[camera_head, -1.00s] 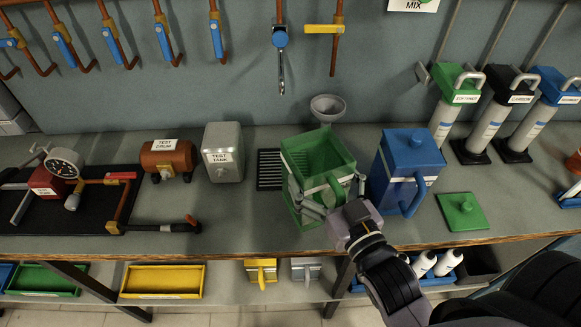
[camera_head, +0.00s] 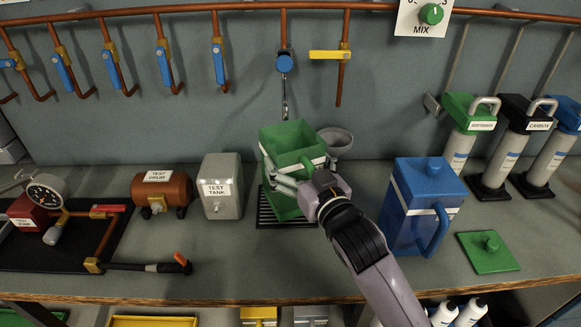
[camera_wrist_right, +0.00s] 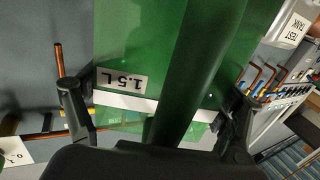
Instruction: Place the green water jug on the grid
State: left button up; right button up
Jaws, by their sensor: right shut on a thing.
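The green water jug (camera_head: 289,146) is open-topped and stands upright over the black grid (camera_head: 277,218) at the back of the counter. Whether its base touches the grid is hard to tell. My right gripper (camera_head: 302,185) is shut on the jug from its front right side. In the right wrist view the jug's green wall (camera_wrist_right: 142,60), with a white band and a "1.5 L" label, lies between the two fingers (camera_wrist_right: 155,115). Part of the grid is hidden by the jug. My left gripper is not in view.
A grey funnel (camera_head: 336,139) is just right of the jug. A blue lidded jug (camera_head: 416,209) and green lid (camera_head: 488,252) are further right. The silver test tank (camera_head: 221,190) is close left. A tap with a hanging pipe (camera_head: 284,64) is above.

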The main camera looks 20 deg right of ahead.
aim_at(282, 142)
jog(key=w, duration=0.3)
jog(key=shift+a, duration=0.2)
notch_tip(282, 142, down, 4)
jog(key=shift+r, duration=0.25)
jog(key=shift+f, duration=0.2)
jog(key=o, duration=1.5)
